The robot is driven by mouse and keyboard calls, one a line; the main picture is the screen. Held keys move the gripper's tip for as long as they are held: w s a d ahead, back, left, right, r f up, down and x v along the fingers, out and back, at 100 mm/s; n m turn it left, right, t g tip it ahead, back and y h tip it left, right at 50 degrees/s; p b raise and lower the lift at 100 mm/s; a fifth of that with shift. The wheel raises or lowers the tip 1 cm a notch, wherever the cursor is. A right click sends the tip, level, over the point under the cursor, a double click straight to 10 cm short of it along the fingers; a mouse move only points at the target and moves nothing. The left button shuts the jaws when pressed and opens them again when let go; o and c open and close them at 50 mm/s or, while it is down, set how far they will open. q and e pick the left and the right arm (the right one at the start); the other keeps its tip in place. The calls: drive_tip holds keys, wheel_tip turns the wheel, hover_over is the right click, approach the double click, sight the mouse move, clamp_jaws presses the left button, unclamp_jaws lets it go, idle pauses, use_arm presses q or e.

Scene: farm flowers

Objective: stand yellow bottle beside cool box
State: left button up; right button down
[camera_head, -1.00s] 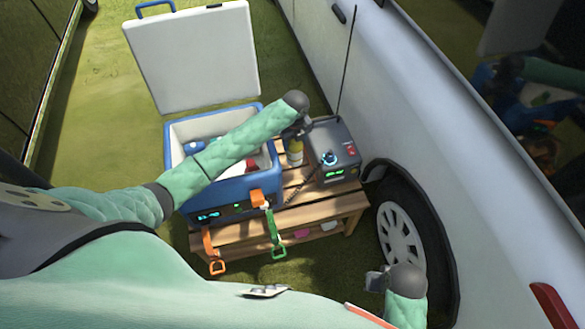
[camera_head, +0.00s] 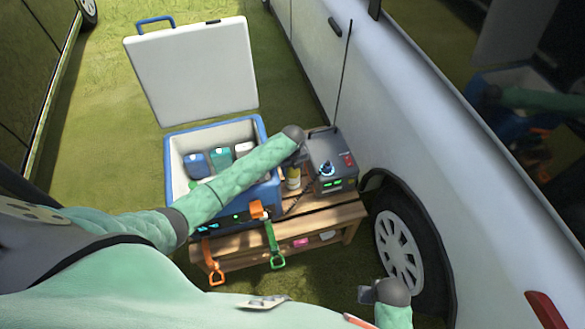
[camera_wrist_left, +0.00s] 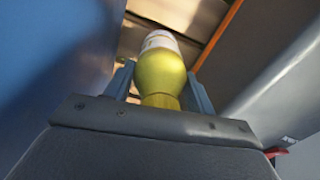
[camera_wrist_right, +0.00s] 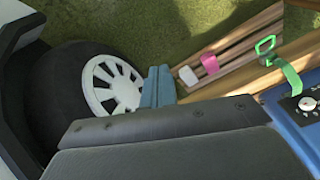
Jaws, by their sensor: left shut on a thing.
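The yellow bottle (camera_head: 293,179) is upright in the gap between the blue cool box (camera_head: 262,190) and a grey radio. My left gripper (camera_head: 297,157) is shut on it from above. In the left wrist view the yellow bottle (camera_wrist_left: 160,75) sits between the two fingers, its white end towards the wooden slats. I cannot tell whether it touches the slats. The cool box's blue wall (camera_wrist_left: 55,70) is close on the left there. My right gripper (camera_head: 370,293) is empty, low by the car wheel; its fingers (camera_wrist_right: 158,85) are together in the right wrist view.
The grey radio (camera_head: 332,160) with a tall antenna stands right of the bottle. The wooden bench (camera_head: 330,217) carries both. The cool box lid (camera_head: 195,75) is open, with several containers inside. A white car (camera_head: 420,130) closes off the right side. Straps hang at the front.

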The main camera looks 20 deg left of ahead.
drive_tip(key=shift+r, duration=0.1)
use_arm(q)
drive_tip(key=o, duration=1)
drive_tip(key=shift+f, duration=0.1)
drive_tip(key=shift+o, duration=1.4)
use_arm(e)
drive_tip(key=shift+r, duration=0.35)
use_arm(q)
wheel_tip(320, 180, up, 6)
drive_tip(key=p, duration=0.4)
drive_tip(key=shift+f+p, duration=0.2)
drive_tip(key=shift+p, duration=0.15)
wheel_tip(320, 180, up, 6)
drive_tip(key=p, duration=0.5)
drive_tip(key=shift+r+p, duration=0.3)
drive_tip(key=shift+r, duration=0.05)
use_arm(e)
drive_tip(key=s+d+f, duration=0.2)
drive_tip(key=f, duration=0.7)
drive_tip(key=s+d+f, duration=0.2)
drive_tip(key=s+f, duration=0.1)
drive_tip(key=f, duration=0.7)
drive_tip(key=s+d+f+t, duration=0.1)
drive_tip(key=s+d+f, duration=0.1)
drive_tip(key=f, duration=0.7)
drive_tip(key=shift+s+d+f+h, duration=0.25)
drive_tip(key=shift+s+d+h, duration=0.1)
drive_tip(key=shift+h, duration=0.05)
